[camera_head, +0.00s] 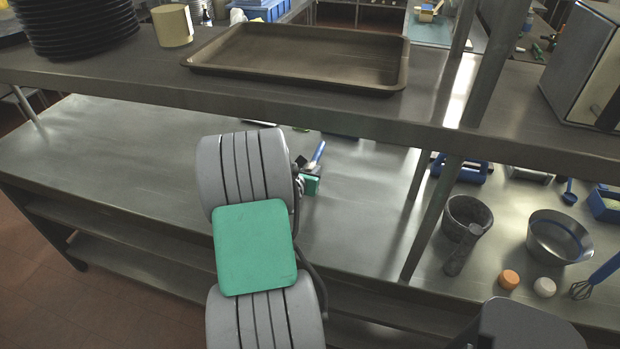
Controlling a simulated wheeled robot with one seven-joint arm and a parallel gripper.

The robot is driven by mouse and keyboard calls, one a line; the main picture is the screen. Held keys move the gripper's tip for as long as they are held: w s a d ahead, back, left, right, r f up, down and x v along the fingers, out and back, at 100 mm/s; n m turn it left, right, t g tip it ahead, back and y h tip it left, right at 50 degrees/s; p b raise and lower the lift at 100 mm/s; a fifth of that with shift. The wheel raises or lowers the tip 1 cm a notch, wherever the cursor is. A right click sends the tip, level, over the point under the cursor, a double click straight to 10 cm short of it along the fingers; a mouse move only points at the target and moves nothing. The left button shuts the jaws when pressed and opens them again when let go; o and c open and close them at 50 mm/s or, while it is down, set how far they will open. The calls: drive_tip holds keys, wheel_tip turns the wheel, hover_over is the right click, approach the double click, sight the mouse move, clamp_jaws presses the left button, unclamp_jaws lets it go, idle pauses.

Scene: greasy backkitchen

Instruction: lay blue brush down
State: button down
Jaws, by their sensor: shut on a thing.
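My gripper (301,164) shows only in part behind my own arm, above the lower steel counter (120,145). It is shut on the blue brush (318,153). The brush's blue handle sticks up and to the right from the jaws. Its other end is hidden, and I cannot tell whether it touches the counter.
An upper steel shelf carries a brown tray (300,27), dark stacked plates (78,25) and a beige container (172,26). At right are a dark mortar (468,212), a metal bowl (557,238) and a blue-handled whisk (598,277). The counter's left part is clear.

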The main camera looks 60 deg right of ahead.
drive_tip(key=shift+d+f, duration=0.2)
drive_tip(key=shift+f, duration=1.6)
drive_tip(key=shift+f, duration=0.25)
drive_tip(key=c, duration=1.1)
unclamp_jaws()
drive_tip(key=shift+r, duration=0.1)
drive_tip(key=shift+c, duration=0.2)
